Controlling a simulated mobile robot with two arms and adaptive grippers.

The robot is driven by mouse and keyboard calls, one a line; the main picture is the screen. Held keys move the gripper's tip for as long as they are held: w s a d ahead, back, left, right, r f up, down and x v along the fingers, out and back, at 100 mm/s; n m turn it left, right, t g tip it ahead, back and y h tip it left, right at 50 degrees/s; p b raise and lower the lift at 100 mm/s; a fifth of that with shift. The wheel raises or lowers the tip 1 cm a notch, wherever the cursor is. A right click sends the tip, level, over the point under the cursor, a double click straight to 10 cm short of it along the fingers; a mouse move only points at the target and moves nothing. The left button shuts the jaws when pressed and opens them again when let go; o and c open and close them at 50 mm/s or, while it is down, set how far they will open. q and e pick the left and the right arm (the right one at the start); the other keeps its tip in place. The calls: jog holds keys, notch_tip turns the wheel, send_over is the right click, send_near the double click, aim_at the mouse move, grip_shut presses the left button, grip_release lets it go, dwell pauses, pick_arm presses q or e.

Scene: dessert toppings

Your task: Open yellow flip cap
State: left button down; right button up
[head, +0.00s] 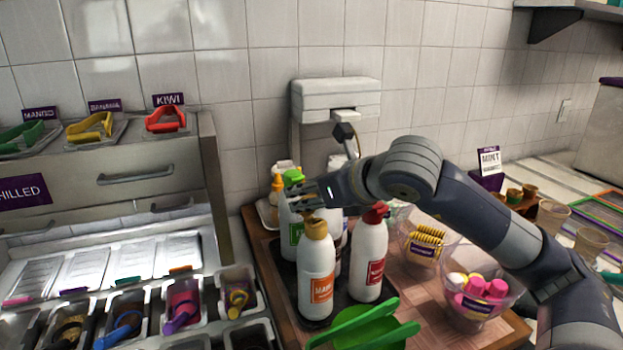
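Several white bottles stand on a dark tray (345,314) on the wooden counter. The front bottle (317,280) has an orange label and a yellow-orange cap (316,228); whether that cap is open I cannot tell. A bottle (369,262) with a red label and red cap stands to its right. A bottle (290,222) with a green cap stands behind, and a smaller yellow top (278,182) shows behind that. My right gripper (308,197) reaches in from the right, its fingers just above the yellow-orange cap and beside the green-capped bottle. Contact and finger opening are unclear. My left gripper is not in view.
Clear bowls with yellow pieces (426,240) and pink pieces (484,290) stand at the right. Topping bins with scoops (183,305) and a chilled cabinet (150,172) fill the left. A white dispenser (336,100) stands behind.

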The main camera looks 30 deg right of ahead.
jog(key=w+g+p, duration=0.1)
jog(key=g+p, duration=0.2)
jog(key=p, duration=0.2)
jog(key=w+f+g+p, duration=0.1)
jog(key=g+p, duration=0.2)
jog(key=p, duration=0.2)
jog(key=w+g+p, duration=0.2)
jog(key=g+p, duration=0.1)
jog(key=p, duration=0.3)
jog(key=shift+a+f+h, duration=0.25)
jog(key=shift+f+h, duration=0.1)
jog(key=shift+h, duration=0.05)
jog(key=shift+f, duration=0.1)
jog(key=o, duration=1)
jog(key=shift+o, duration=0.3)
jog(key=shift+d, duration=0.1)
jog(key=shift+w, duration=0.1)
